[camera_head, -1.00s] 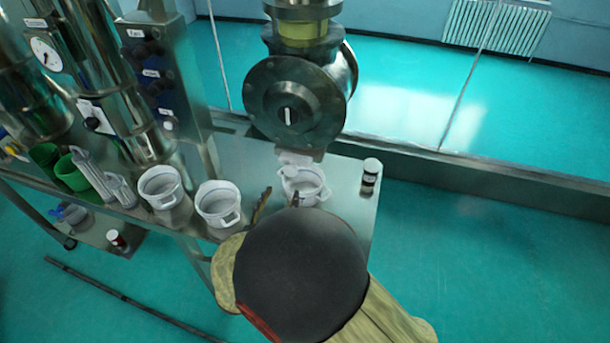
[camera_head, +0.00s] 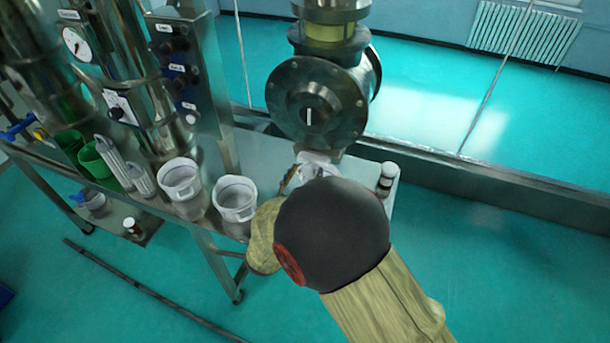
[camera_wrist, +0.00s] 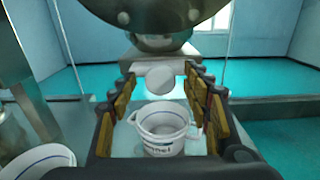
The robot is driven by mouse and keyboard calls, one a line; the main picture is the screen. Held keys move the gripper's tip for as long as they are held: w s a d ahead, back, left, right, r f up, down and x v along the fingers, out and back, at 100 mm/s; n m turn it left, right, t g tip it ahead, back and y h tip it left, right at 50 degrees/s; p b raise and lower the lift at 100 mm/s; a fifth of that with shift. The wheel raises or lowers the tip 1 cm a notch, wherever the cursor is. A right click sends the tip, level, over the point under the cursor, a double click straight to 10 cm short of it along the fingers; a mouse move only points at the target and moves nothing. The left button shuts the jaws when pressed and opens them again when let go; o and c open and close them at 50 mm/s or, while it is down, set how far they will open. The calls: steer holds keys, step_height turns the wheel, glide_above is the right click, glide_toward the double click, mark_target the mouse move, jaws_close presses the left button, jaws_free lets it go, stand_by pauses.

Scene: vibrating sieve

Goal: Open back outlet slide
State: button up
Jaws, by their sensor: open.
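The outlet slide appears as a white plate (camera_wrist: 150,65) with a round white knob (camera_wrist: 166,79) under the grey metal outlet in the wrist view. In the head view, part of the white slide (camera_head: 318,158) shows below the round metal housing. My gripper (camera_wrist: 160,84) is open, with its tan-padded fingers on either side of the knob. I cannot tell whether either pad touches it. A white labelled pot (camera_wrist: 162,128) stands below the knob. In the head view, my dark wrist hides most of the gripper (camera_head: 302,178) and pot.
Two white pots (camera_head: 181,180) (camera_head: 236,200) stand on the metal table to the left, beside clear cylinders and green cups (camera_head: 93,160). A small capped jar (camera_head: 386,178) stands near the table's right end. The round metal housing (camera_head: 317,103) hangs close above my gripper.

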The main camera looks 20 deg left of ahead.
steer(key=shift+c, duration=1.1)
jaws_close()
